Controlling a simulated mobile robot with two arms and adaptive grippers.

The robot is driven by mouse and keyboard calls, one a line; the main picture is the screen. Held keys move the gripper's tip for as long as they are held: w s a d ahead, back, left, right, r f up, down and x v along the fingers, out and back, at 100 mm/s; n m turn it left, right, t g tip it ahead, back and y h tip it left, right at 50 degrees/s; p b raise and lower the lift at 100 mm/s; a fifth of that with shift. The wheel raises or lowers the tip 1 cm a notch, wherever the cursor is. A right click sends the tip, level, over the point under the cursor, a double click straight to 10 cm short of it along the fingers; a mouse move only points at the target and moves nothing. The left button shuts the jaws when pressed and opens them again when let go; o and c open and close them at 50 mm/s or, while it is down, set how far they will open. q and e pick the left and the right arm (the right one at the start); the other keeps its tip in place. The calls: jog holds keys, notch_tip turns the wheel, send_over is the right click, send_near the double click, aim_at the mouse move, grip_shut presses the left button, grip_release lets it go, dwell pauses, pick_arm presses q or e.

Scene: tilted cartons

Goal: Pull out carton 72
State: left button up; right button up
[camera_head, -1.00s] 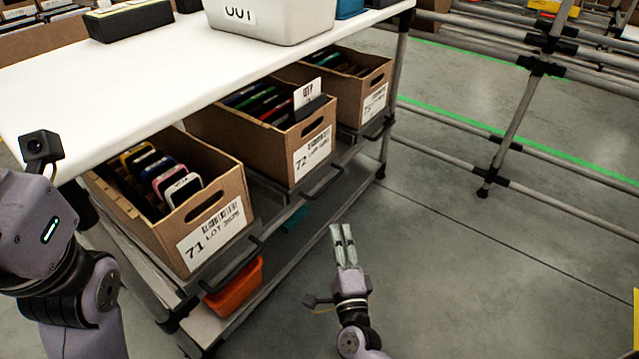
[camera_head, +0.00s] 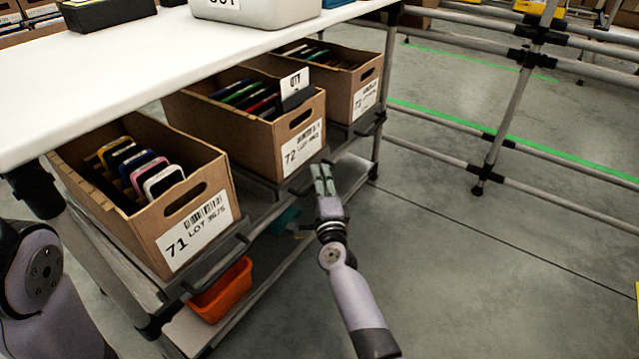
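Carton 72 (camera_head: 252,132) is a brown cardboard box on a tilted shelf under the white tabletop, between two other cartons. Its front has an oval hand hole and a white label (camera_head: 302,150). Several dark, coloured flat items and a white QTY card (camera_head: 294,84) stand in it. My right gripper (camera_head: 322,178) is below and just in front of its label side, its two fingers pointing up the picture. The fingers look close together; whether they touch the carton or are fully shut is unclear. Of my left arm, only links show at the lower left; its gripper is out of view.
Carton 71 (camera_head: 160,222) stands to the left and carton 73 or 75 (camera_head: 362,98) to the right. The white tabletop (camera_head: 150,75) overhangs the cartons. An orange bin (camera_head: 222,290) sits on the lower shelf. The floor (camera_head: 470,270) to the right is open.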

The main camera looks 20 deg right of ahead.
grip_shut()
dwell(0.4)
dwell(0.5)
